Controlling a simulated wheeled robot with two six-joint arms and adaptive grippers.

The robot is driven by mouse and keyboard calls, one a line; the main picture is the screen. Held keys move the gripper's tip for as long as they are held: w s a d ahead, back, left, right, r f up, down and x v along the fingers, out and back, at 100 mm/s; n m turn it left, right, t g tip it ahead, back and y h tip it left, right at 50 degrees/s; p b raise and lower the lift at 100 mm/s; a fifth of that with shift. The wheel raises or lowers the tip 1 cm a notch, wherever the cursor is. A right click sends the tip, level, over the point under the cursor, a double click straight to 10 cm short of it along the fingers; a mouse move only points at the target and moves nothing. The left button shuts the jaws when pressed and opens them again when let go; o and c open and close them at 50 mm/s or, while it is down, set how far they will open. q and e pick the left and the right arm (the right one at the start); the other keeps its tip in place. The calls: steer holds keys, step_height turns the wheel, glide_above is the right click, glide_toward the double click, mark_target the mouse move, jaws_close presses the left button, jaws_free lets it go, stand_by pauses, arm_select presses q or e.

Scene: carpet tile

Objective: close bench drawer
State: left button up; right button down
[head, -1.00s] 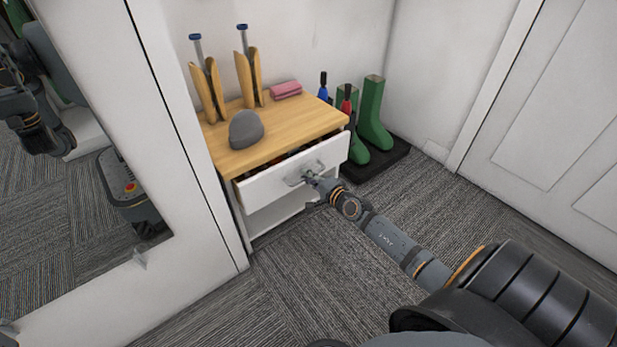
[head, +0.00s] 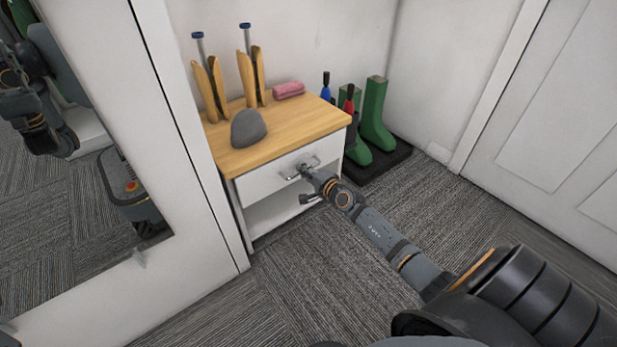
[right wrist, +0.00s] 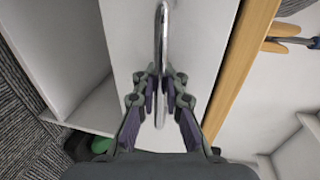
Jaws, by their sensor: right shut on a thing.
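The small bench (head: 300,126) has a wooden top and white sides. Its white drawer (head: 262,181) looks flush, or nearly flush, under the top, with no inside showing. The drawer front also fills the middle of the right wrist view (right wrist: 195,60). A metal bar handle (head: 290,176) is fixed to the front. My right gripper (head: 305,168) is shut on the handle; in the right wrist view its two fingers (right wrist: 159,88) sit on either side of the bar (right wrist: 161,40). My left gripper does not show directly in the head view.
A grey rounded stone-like object (head: 248,128), a pink cloth or sponge (head: 289,90) and wooden boot trees (head: 211,88) are on the bench top. Green boots (head: 374,115) stand on a black tray (head: 385,162) at right. A mirror (head: 75,190) at left reflects a robot. Carpet in front is clear.

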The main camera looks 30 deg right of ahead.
steer(key=shift+w+r, duration=0.1)
steer(key=shift+w, duration=0.2)
steer(key=c, duration=1.4)
jaws_free()
